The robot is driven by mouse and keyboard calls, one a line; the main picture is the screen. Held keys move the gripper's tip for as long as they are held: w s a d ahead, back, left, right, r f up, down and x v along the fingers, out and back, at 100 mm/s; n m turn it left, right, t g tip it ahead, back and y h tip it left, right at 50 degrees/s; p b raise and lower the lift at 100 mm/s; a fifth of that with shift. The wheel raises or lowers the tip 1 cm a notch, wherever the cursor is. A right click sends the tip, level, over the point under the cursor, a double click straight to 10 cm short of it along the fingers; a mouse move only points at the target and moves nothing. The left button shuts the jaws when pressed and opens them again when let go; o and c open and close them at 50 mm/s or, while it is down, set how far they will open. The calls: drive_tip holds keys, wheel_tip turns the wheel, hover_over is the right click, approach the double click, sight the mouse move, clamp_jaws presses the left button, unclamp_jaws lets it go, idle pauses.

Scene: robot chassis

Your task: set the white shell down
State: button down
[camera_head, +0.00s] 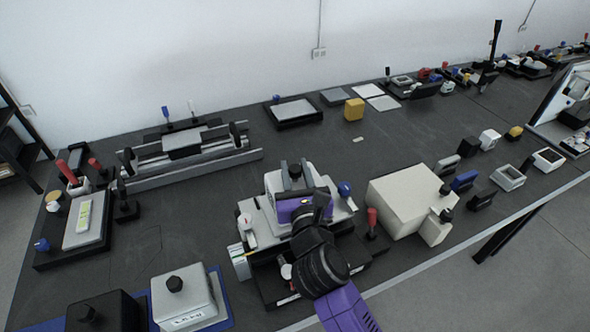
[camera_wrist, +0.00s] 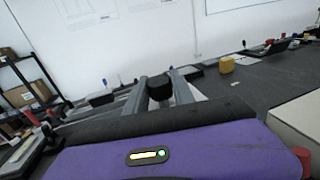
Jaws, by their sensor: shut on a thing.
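The white shell (camera_head: 272,188) is a pale box with a black knob on top, in the middle of the head view. My gripper (camera_head: 295,173) is shut on that knob. In the wrist view the two grey fingers of my gripper (camera_wrist: 163,88) stand either side of the black knob (camera_wrist: 160,89). The shell is over or on a black-and-white fixture (camera_head: 248,222); I cannot tell whether it touches. My purple gripper body hides most of the shell's near side, and the shell's body is hidden in the wrist view.
A big white box (camera_head: 395,200) stands close on the right, with a red-handled post (camera_head: 372,222) between. Another white cover with a knob (camera_head: 183,300) sits at the front left. A rail fixture (camera_head: 190,165) lies behind left. The dark table (camera_head: 155,255) is bare left of the fixture.

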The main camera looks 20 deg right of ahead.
drive_tip(key=c, duration=1.5)
unclamp_jaws()
drive_tip(key=shift+f, duration=0.15)
drive_tip(key=o, duration=0.4)
drive_tip(key=shift+o, duration=0.2)
drive_tip(key=shift+s+r, duration=0.1)
drive_tip(key=shift+r, duration=0.1)
drive_tip(key=b+v, duration=0.1)
drive_tip(key=v, duration=1)
drive_tip(key=shift+s, duration=0.4)
drive_tip(key=shift+a, duration=0.15)
